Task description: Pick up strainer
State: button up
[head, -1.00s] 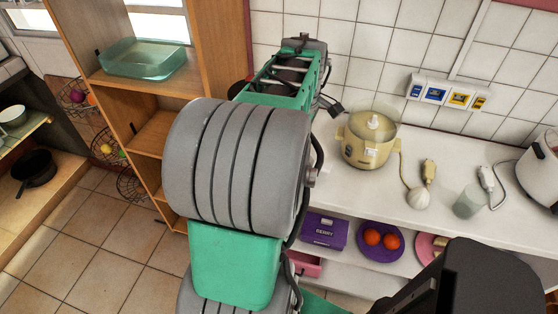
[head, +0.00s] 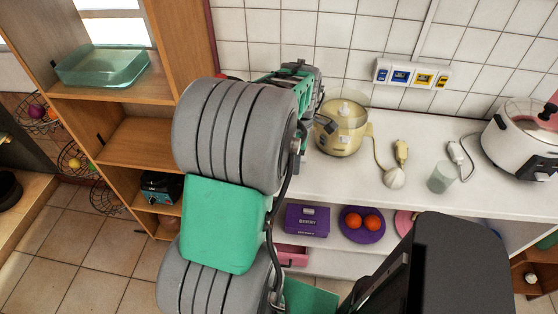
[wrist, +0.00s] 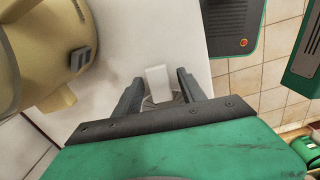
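A small white block-shaped piece (wrist: 157,77), with what looks like grey wire mesh behind it, shows between my fingers in the wrist view. It may be the strainer's handle, but I cannot be sure. My gripper (wrist: 160,80) is open, with one finger on each side of this piece and a gap to each. My gripper's body hides what lies below it. In the head view my own arm covers this spot, and I cannot pick out a strainer there.
A beige appliance with a clear lid (head: 341,130) stands on the white counter (head: 330,183); it is close on the left in the wrist view (wrist: 40,55). A glass (head: 442,177) and a white cooker (head: 520,140) stand farther right. A wooden shelf (head: 140,140) is at left.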

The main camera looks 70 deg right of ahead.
grip_shut()
jog(key=shift+r, duration=0.1)
dwell(0.5)
